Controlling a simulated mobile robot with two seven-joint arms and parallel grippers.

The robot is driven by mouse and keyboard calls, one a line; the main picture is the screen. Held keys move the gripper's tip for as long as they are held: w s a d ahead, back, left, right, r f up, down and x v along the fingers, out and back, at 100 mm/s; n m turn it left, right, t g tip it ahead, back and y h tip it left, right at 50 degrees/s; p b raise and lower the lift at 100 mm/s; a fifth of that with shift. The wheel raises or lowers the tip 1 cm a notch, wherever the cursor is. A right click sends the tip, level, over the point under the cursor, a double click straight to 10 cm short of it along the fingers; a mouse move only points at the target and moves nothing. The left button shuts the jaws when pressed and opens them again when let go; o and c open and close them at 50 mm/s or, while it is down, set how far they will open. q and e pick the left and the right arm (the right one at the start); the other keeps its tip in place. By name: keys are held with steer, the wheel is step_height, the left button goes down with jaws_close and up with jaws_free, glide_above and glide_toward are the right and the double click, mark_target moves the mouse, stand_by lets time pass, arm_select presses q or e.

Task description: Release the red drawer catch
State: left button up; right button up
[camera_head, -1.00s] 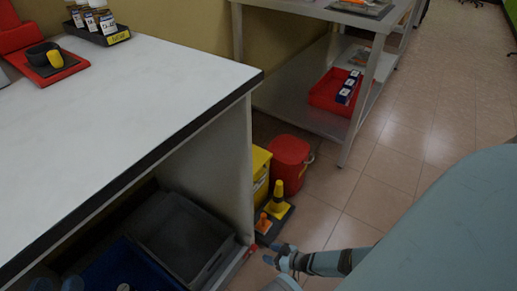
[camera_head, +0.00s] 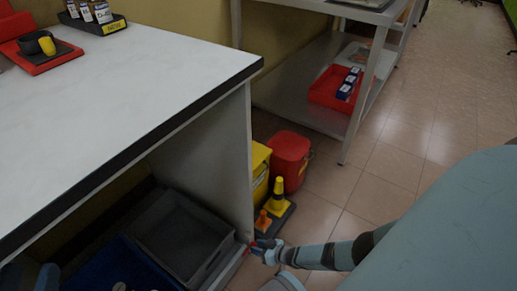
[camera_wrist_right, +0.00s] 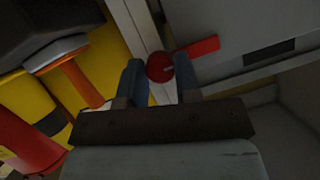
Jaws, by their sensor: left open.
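The red drawer catch (camera_wrist_right: 197,48) shows in the right wrist view as a flat red lever with a round knob, on the edge of a pale grey frame. In the head view only a little red (camera_head: 247,250) shows at the foot of the bench's end panel. My right gripper (camera_wrist_right: 161,74) is open, with one blue finger on each side of the knob; I cannot tell whether they touch it. It also shows in the head view (camera_head: 266,251). My left gripper (camera_head: 47,277) is partly visible at the lower left, in front of the bench's lower space.
A grey tray (camera_head: 185,235) and a blue bin (camera_head: 115,265) sit under the white bench (camera_head: 130,90). A yellow bin (camera_head: 260,170), red bin (camera_head: 290,160) and small cones (camera_head: 277,195) stand close to the end panel. Tiled floor is free to the right.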

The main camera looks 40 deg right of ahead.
steer(key=shift+w+d+m+y, duration=0.15)
steer(key=shift+m+y, duration=0.15)
steer(key=shift+m, duration=0.3)
steer(key=shift+w+d+m+y, duration=0.1)
steer(key=shift+m+y, duration=0.2)
steer(key=shift+m, duration=0.3)
arm_select(q)
steer(key=shift+f, duration=0.1)
arm_select(e)
steer(key=shift+s, duration=0.1)
steer(key=shift+s+m+y, duration=0.1)
steer(key=shift+m+y, duration=0.2)
steer(key=o, duration=0.9)
steer(key=shift+a, duration=0.1)
steer(key=shift+s, duration=0.1)
arm_select(q)
steer(key=s+n+p, duration=0.1)
steer(key=p, duration=0.1)
steer(key=d+n+g+p, duration=0.1)
steer(key=p, duration=0.1)
steer(key=s+f+n+g+y+p, duration=0.1)
steer(key=n+p, duration=0.1)
steer(key=shift+s+d, duration=0.3)
steer(key=shift+d, duration=0.1)
arm_select(e)
steer(key=v, duration=1.3)
steer(key=shift+s+d+r, duration=0.1)
steer(key=shift+s+d, duration=0.15)
steer(key=shift+s, duration=0.05)
